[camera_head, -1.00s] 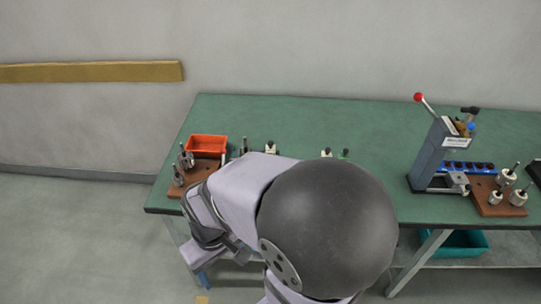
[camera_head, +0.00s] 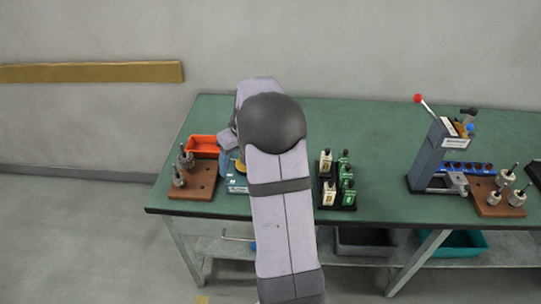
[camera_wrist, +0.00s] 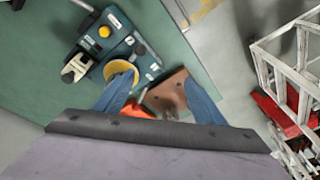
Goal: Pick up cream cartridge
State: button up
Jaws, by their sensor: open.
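Two cream cartridges with dark tops stand upright at the left of a black rack (camera_head: 328,207) in the head view, one at the back (camera_head: 326,163) and one at the front (camera_head: 329,193). Green cartridges (camera_head: 347,181) stand beside them on the right. In the wrist view my gripper (camera_wrist: 159,82) is open, its two blue fingers apart with nothing between them. It points down over the bench near a teal machine (camera_wrist: 128,48) with a yellow disc. A cream piece with a dark end (camera_wrist: 75,68) shows at that machine; I cannot tell if it is a cartridge. The head view hides my gripper behind my arm.
An orange bin (camera_head: 203,145) and a brown block with metal parts (camera_head: 195,182) stand at the bench's left. A grey press (camera_head: 430,155) with a red-knobbed lever stands right, beside a brown block with pale parts (camera_head: 492,197). The green bench between rack and press is clear.

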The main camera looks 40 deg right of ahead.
jog(key=shift+t+h, duration=0.4)
jog(key=shift+t, duration=0.4)
jog(key=shift+w+d+f+p, duration=0.5)
jog(key=shift+d+f, duration=0.2)
jog(key=shift+d, duration=2.25)
jog(key=shift+w+d+f+p, duration=0.4)
jog(key=shift+w+d+f, duration=0.3)
jog(key=shift+d, duration=2.3)
jog(key=shift+w+d+f+p, duration=0.5)
jog(key=shift+d+f, duration=0.2)
jog(key=shift+d, duration=2.25)
jog(key=shift+p+x, duration=0.8)
jog(key=shift+x, duration=1.15)
jog(key=c, duration=1.2)
